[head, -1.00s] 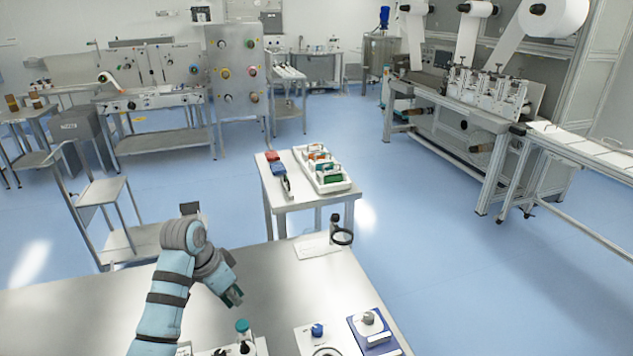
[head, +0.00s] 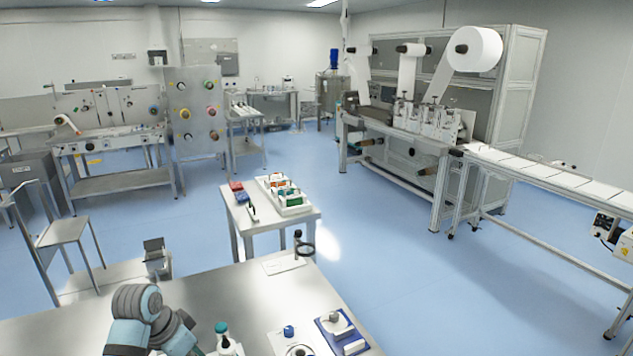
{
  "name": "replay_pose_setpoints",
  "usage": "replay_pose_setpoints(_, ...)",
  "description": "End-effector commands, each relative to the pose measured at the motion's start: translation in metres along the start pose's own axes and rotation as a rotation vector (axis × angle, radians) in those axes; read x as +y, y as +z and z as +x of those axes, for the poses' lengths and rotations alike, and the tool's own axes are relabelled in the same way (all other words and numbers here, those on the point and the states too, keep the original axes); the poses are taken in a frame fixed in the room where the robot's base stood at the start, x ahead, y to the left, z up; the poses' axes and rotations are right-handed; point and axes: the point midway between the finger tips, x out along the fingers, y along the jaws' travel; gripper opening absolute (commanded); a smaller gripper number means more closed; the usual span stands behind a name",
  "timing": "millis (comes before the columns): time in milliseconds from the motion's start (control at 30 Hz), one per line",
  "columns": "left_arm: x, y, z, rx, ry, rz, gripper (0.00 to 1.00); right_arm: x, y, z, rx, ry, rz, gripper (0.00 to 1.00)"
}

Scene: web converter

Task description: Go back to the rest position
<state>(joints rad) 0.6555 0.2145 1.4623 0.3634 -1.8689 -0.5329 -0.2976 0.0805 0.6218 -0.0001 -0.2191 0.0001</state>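My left arm shows at the bottom left of the head view, over the near steel table (head: 230,298). Its grey and blue wrist bends down to the right. The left gripper (head: 193,348) is only partly seen at the bottom edge, and its fingers cannot be made out. I see nothing held in it. My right arm and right gripper are not in view.
A teal-capped bottle (head: 222,338), a blue-based device (head: 341,332) and a stand with a ring (head: 300,244) are on the near table. A small table (head: 262,224) holds a white tray (head: 293,211). Blue floor (head: 400,280) is open to the right.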

Motion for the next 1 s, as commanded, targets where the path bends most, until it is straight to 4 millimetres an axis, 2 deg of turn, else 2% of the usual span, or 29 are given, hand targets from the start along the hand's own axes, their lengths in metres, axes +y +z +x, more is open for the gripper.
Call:
replay_pose_setpoints(167,0.01,0.028,0.019,-0.016,-0.027,-0.043,0.0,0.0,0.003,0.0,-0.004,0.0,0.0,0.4)
replay_pose_setpoints(367,0.032,0.064,0.043,-0.029,-0.061,-0.097,0.0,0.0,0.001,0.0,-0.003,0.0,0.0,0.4)
replay_pose_setpoints(600,0.075,0.13,0.065,-0.037,-0.119,-0.197,0.0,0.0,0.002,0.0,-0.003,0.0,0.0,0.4)
replay_pose_setpoints(767,0.106,0.175,0.066,-0.033,-0.156,-0.27,0.0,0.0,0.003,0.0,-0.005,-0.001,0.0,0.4)
replay_pose_setpoints(1000,0.15,0.235,0.044,-0.018,-0.207,-0.385,0.0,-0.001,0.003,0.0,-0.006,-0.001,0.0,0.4)
